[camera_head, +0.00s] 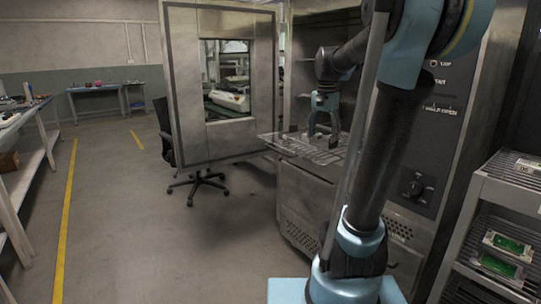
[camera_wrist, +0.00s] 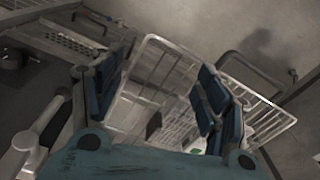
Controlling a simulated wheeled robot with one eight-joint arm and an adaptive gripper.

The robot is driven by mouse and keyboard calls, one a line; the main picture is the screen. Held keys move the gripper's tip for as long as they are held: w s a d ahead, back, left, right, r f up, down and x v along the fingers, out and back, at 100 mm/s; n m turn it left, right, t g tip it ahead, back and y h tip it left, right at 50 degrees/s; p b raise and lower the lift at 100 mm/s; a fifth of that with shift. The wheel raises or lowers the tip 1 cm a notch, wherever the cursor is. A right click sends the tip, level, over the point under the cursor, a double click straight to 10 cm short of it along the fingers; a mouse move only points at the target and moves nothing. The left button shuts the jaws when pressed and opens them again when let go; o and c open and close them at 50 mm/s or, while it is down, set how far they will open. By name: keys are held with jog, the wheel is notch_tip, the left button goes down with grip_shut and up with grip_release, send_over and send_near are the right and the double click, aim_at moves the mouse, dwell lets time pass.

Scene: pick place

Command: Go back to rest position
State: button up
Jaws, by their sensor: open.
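My gripper (camera_head: 322,138) is at the end of my arm, just above a wire rack (camera_head: 285,145) that sticks out of the open metal cabinet. In the wrist view my gripper (camera_wrist: 160,90) has its two blue-grey fingers spread apart, with the wire rack (camera_wrist: 150,60) visible between and beyond them. A pale object with a small green patch (camera_wrist: 195,151) lies partly hidden behind the right finger. I cannot tell its full shape or whether a finger touches it.
The cabinet's open door (camera_head: 185,90), with a window, stands left of the rack. An office chair (camera_head: 197,178) is near its foot. A shelf (camera_head: 512,190) with green circuit boards (camera_head: 508,244) is at the right. The floor at the left (camera_head: 120,230) is clear.

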jog(key=s+f+n+t, duration=0.1)
jog(key=s+f+n, duration=0.6)
jog(key=s+f, duration=1.4)
jog(key=s, duration=0.3)
jog(key=shift+a+f+n+t, duration=0.15)
jog(key=shift+f+n+t, duration=0.15)
jog(key=shift+f+n, duration=0.1)
